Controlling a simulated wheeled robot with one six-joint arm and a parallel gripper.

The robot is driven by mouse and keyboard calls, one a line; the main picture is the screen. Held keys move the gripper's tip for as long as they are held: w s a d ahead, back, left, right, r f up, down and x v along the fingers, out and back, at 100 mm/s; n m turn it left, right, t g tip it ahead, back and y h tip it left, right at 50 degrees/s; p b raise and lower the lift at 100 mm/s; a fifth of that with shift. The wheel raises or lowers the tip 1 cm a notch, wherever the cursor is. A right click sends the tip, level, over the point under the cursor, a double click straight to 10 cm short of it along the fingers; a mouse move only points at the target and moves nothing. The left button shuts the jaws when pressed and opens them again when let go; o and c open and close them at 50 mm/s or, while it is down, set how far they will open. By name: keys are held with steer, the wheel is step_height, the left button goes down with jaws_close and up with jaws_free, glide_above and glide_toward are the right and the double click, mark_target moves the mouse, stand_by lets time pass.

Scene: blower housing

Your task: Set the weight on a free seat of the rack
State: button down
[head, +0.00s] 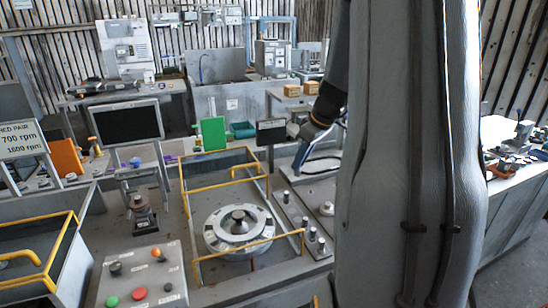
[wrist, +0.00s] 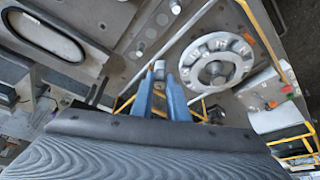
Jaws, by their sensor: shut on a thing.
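My gripper (wrist: 166,92) has blue fingers and is shut on a small grey cylindrical weight (wrist: 159,67), which shows between the fingertips in the wrist view. In the head view my gripper (head: 299,160) hangs above the bench, left of my large arm link; the held weight is too small to make out there.
The round rotor (head: 239,229) sits inside a yellow rail (head: 219,259). A control box (head: 142,277) with red and green buttons is at front left. A black monitor (head: 127,122) stands behind. My arm hides the right of the bench.

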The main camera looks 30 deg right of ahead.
steer(key=f+b, duration=0.2)
steer(key=f, duration=0.3)
steer(key=f+b, duration=0.3)
steer(key=f, duration=0.2)
steer(key=d+f+b, duration=0.1)
steer(key=f+b, duration=0.2)
steer(key=f, duration=0.2)
steer(key=shift+s, duration=0.2)
steer(key=shift+f+b, duration=0.7)
steer(key=shift+b, duration=0.4)
steer(key=shift+f+b, duration=1.2)
steer(key=shift+b, duration=1.05)
stand_by(0.6)
steer(key=c, duration=1.6)
jaws_free()
steer(key=shift+c, duration=0.2)
steer(key=shift+r, duration=0.15)
step_height(320, 180, up, 7)
steer(key=p, duration=0.4)
steer(key=shift+r+p, duration=0.15)
steer(key=shift+p, duration=0.15)
